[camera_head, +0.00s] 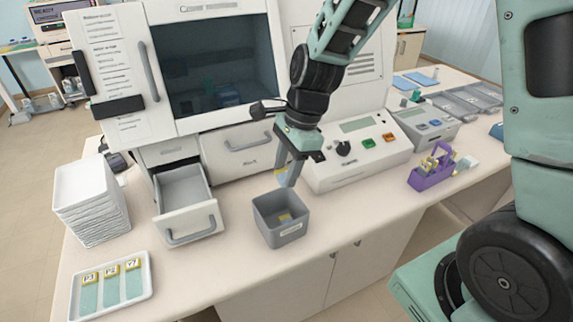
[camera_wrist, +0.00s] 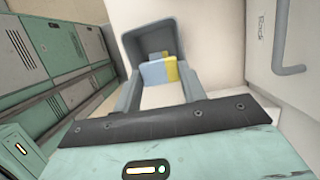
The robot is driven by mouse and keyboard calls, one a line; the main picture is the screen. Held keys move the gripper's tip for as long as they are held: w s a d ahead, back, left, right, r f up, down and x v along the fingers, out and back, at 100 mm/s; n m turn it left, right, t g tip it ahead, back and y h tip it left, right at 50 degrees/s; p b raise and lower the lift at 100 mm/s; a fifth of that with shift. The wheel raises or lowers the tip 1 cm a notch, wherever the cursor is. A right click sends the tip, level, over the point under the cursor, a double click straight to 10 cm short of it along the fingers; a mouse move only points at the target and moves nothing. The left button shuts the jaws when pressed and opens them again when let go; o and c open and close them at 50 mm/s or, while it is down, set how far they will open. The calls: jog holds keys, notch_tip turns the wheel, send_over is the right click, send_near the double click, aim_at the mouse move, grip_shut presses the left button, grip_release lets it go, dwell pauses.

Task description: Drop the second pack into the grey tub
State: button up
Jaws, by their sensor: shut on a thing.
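The grey tub (camera_head: 281,230) stands on the bench front, its open top facing up. A small yellowish pack (camera_head: 286,217) lies on its floor. My gripper (camera_head: 288,178) is above the tub's back part, pointing down. It is shut on a pack, of which a small yellow edge (camera_head: 280,175) shows beside the fingers. In the wrist view the held pack (camera_wrist: 155,73) shows light blue and yellow between the fingers, with the tub (camera_wrist: 145,38) beyond it. The pack inside the tub is mostly hidden in that view.
An open empty drawer (camera_head: 186,190) juts out left of the tub. A white tray (camera_head: 145,286) with labelled slides lies at front left, near a stack of white trays (camera_head: 80,215). A control box (camera_head: 350,178) and a purple holder (camera_head: 425,180) stand to the right.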

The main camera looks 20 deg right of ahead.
jog(key=shift+f+b, duration=0.35)
jog(key=shift+f, duration=0.45)
jog(key=o, duration=1)
jog(key=shift+o, duration=0.2)
jog(key=shift+r, duration=0.1)
jog(key=b+v, duration=0.1)
jog(key=v, duration=1.6)
jog(key=shift+d+b, duration=0.15)
jog(key=shift+b, duration=0.2)
jog(key=shift+r, duration=0.15)
